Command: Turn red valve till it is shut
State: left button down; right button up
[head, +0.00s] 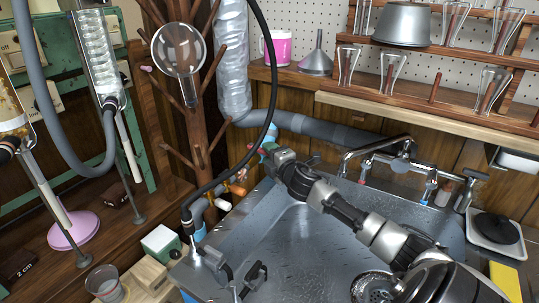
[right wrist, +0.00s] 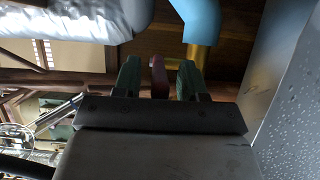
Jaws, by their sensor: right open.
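My right gripper (head: 265,152) reaches over the sink's back left corner in the head view, with its fingertips by the wooden wall. In the right wrist view its two green fingers (right wrist: 159,78) are open, one on each side of a dark red piece, which looks like the red valve's handle (right wrist: 157,76). Gaps show on both sides of the handle, and I cannot tell whether either finger touches it. In the head view the fingers largely hide the handle, and its turn angle is unclear. My left gripper is not in view.
A blue pipe with a brass end (right wrist: 201,25) is close to the fingers. A black hose (head: 270,60) hangs in front, and a grey pipe (head: 320,131) runs behind.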

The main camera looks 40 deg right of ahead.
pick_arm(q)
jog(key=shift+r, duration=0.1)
pick_arm(e)
jog(key=shift+w, duration=0.1)
grip_shut()
dwell(0.3)
jog(key=shift+d+n+y+p, duration=0.4)
jog(key=shift+n+y, duration=0.2)
jog(key=shift+y, duration=0.4)
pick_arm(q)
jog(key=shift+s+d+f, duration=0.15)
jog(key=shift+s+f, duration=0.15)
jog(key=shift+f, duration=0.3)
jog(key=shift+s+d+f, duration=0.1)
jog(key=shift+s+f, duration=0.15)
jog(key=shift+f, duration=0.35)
pick_arm(e)
jog(key=shift+r, duration=0.1)
